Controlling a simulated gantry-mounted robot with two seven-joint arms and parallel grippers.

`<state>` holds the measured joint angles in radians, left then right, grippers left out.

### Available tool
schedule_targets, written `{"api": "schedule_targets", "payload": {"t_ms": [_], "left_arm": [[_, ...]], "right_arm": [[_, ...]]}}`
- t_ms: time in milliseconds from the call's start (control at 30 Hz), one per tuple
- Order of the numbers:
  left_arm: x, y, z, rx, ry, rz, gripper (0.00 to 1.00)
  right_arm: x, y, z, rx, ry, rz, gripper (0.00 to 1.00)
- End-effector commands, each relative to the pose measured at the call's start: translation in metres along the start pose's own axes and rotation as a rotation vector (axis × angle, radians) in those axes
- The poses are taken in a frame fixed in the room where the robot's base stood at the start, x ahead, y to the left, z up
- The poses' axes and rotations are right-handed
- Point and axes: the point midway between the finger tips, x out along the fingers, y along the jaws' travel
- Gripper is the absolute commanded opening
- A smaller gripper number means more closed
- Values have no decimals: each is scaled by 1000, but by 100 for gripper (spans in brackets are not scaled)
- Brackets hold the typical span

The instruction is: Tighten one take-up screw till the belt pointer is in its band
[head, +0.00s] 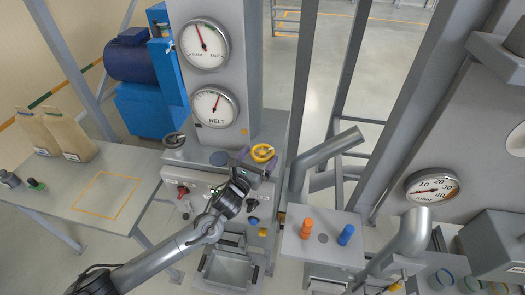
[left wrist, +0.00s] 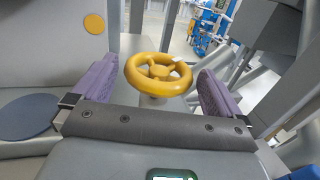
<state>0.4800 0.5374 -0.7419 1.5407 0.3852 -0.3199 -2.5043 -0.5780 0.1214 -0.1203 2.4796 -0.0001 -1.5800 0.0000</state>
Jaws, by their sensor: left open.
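The yellow handwheel (head: 263,153) sits on the grey machine below the dials; it also shows in the left wrist view (left wrist: 158,75), between my purple finger pads and beyond the gripper's body. My left gripper (head: 256,160) is open at the wheel; I cannot tell if the pads touch it. The belt dial (head: 215,107) has its red needle pointing up and slightly right; its band is too small to read. Above it, a second dial (head: 204,44) has its needle tilted up-left. My right gripper is not in view.
A panel with a red knob (head: 182,190) lies left of my left arm. An orange peg (head: 306,228) and a blue peg (head: 346,234) stand on a grey block at right. Slanted pipes rise near them. A table with paper bags (head: 68,135) stands at left.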

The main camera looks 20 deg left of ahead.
Motion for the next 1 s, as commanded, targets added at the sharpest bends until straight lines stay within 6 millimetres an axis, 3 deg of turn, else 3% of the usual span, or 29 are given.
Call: {"api": "schedule_targets", "payload": {"t_ms": [300, 667, 900, 1000], "left_arm": [[28, 0, 0, 0, 0, 0, 100], [31, 0, 0, 0, 0, 0, 100], [30, 0, 0, 0, 0, 0, 63], [30, 0, 0, 0, 0, -1, 63]], "right_arm": [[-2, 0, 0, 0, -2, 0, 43], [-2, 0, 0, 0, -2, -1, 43], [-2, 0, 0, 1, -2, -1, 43], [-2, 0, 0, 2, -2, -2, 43]]}}
